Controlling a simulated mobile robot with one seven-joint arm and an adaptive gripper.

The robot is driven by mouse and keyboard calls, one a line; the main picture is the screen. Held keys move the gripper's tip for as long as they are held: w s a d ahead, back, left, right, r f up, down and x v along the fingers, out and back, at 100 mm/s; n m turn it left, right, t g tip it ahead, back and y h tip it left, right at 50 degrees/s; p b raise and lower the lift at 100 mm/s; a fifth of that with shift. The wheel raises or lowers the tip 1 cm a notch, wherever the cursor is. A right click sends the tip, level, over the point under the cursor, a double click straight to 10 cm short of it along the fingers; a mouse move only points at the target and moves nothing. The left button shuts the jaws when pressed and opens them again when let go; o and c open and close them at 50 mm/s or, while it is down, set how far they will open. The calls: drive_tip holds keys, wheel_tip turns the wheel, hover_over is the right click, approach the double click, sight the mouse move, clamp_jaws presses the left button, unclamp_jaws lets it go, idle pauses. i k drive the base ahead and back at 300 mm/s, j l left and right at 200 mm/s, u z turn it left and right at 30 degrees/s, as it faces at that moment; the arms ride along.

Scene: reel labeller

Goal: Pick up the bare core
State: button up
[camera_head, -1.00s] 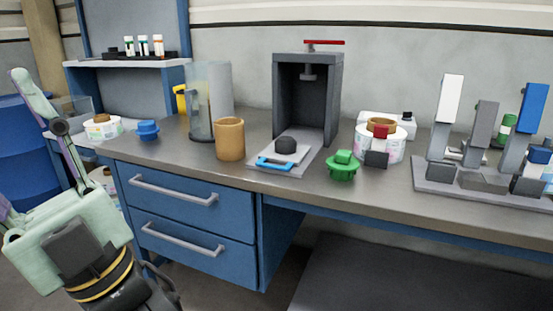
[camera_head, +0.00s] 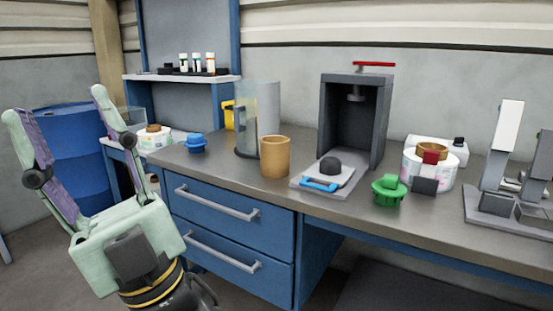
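The bare core (camera_head: 275,157) is a plain tan-brown cylinder standing upright on the grey bench top. It stands just right of a clear curved guard and left of the press, with nothing touching its top. My gripper (camera_head: 57,104) is at the left of the view, pale green with purple inner pads. Its two fingers point up and are spread wide, with nothing between them. It is in front of the bench's left end, well left of the core and apart from it.
The press (camera_head: 354,110) with its blue-handled plate stands right of the core. A clear guard (camera_head: 258,118) is close on its left. A blue knob (camera_head: 196,144), green knob (camera_head: 389,190) and labelled reel (camera_head: 430,170) are on the bench. Drawer handles (camera_head: 217,203) stick out in front.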

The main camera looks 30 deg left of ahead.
sight(275, 150)
drive_tip(key=i+j+u, duration=0.3)
drive_tip(key=j, duration=0.2)
drive_tip(key=i+j+u, duration=0.3)
drive_tip(key=j, duration=0.15)
